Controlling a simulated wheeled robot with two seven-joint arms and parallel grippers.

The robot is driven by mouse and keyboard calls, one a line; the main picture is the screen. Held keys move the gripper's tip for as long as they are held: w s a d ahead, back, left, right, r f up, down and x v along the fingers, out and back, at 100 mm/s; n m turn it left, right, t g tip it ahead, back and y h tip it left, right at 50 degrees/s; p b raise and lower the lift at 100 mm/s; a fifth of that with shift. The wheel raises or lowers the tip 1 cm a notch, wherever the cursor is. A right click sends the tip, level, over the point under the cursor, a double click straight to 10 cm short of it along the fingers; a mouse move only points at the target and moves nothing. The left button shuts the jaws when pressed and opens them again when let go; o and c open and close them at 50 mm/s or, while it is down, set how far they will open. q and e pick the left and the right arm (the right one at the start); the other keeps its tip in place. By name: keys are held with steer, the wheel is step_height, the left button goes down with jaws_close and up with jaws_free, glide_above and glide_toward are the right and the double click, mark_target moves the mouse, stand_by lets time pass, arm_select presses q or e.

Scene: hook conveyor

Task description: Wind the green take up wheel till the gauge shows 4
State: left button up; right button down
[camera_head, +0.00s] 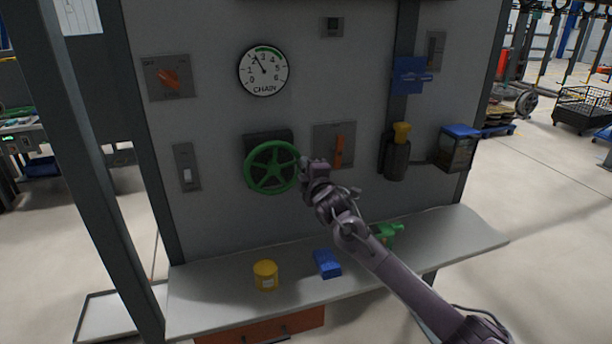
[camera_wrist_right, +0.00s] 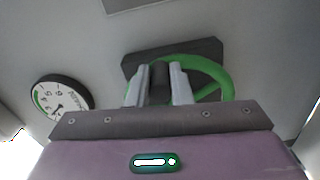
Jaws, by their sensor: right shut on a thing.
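The green take up wheel (camera_head: 271,167) is mounted on a dark block on the grey panel. My right gripper (camera_head: 306,168) is at the right side of its rim. In the right wrist view, the fingers (camera_wrist_right: 158,88) are shut on a dark knob of the wheel, with the green rim (camera_wrist_right: 212,70) behind. The round white CHAIN gauge (camera_head: 263,70) is above the wheel. Its needle points up and left, at about 2, and a green band runs along the top right of its scale. It also shows upside down in the right wrist view (camera_wrist_right: 62,104). My left gripper is out of view.
An orange rotary switch (camera_head: 168,78) is at the upper left, and an orange lever (camera_head: 339,150) is close right of my gripper. A yellow-topped dark cylinder (camera_head: 397,158) is further right. The shelf (camera_head: 215,285) below holds a yellow tub (camera_head: 265,275) and a blue block (camera_head: 327,263).

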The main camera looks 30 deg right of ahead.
mark_target(273, 145)
steer(key=r+n, duration=0.1)
steer(key=n, duration=0.1)
steer(key=a+r+n, duration=0.1)
steer(key=shift+w+r+n+b, duration=0.1)
steer(key=shift+r+n+b, duration=0.1)
steer(key=shift+n+b, duration=0.2)
steer(key=r+n+b, duration=0.1)
steer(key=a+n, duration=0.1)
steer(key=n, duration=0.1)
steer(key=shift+w+a+r+n+b, duration=0.15)
steer(key=shift+r+n+b, duration=0.15)
steer(key=shift+r+b, duration=0.1)
steer(key=n+b, duration=0.1)
steer(key=a+n, duration=0.1)
steer(key=a+r+n+b, duration=0.1)
steer(key=shift+w+r+n+b, duration=0.1)
steer(key=shift+w+n+b, duration=0.2)
steer(key=shift+n, duration=0.1)
steer(key=a+n+b, duration=0.2)
steer(key=n+b, duration=0.1)
steer(key=shift+w+a+r, duration=0.15)
steer(key=shift+w+r, duration=0.05)
steer(key=shift+r, duration=0.1)
steer(key=shift+w+a+n+b, duration=0.15)
steer(key=shift+a+n+b, duration=0.3)
steer(key=shift+n, duration=0.35)
steer(key=c, duration=1.3)
jaws_free()
steer(key=shift+r, duration=0.15)
